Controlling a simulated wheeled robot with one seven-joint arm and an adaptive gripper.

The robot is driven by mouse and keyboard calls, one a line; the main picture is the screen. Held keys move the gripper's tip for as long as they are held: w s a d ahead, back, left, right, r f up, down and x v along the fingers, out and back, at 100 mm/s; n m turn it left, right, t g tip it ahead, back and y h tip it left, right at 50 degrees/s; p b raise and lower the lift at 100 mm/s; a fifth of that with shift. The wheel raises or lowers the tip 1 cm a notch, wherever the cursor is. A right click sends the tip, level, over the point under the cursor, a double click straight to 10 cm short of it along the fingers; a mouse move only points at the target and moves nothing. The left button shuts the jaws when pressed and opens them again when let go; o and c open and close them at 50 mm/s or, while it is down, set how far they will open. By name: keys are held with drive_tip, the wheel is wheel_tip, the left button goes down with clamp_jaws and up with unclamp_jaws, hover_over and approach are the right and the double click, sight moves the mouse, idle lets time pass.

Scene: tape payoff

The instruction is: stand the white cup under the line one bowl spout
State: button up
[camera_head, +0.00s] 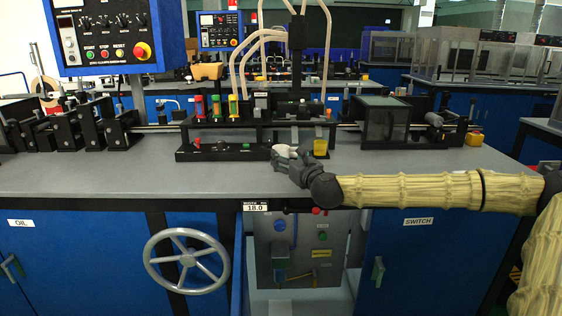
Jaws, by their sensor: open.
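A small white cup (285,150) is at the front of the black fixture on the grey bench, right at my gripper's fingers. My gripper (282,158) is open, reaching in from the right with its dark fingers around or beside the cup; I cannot tell whether they touch it. The fingers partly hide the cup. A yellow cup-like container (320,148) stands just to the right. The line one bowl spout cannot be made out with certainty among the dark fixture parts above.
The black fixture (215,154) carries red, green and yellow bottles (216,107). Black roller brackets (65,130) stand at left and a clear-sided box (384,124) at right. The front bench strip (130,178) is clear at left. A handwheel (187,261) projects below.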

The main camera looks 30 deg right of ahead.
sight(284, 155)
drive_tip(key=shift+w, duration=0.4)
drive_tip(key=shift+w+d+f+b, duration=0.2)
drive_tip(key=shift+w+d, duration=0.05)
drive_tip(key=shift+w, duration=0.6)
drive_tip(key=shift+w+d+f+b, duration=0.15)
drive_tip(key=shift+w+d, duration=0.05)
drive_tip(key=shift+w, duration=0.65)
drive_tip(key=shift+w+d, duration=0.2)
drive_tip(key=shift+w, duration=0.6)
drive_tip(key=shift+r, duration=0.1)
drive_tip(key=c, duration=1.2)
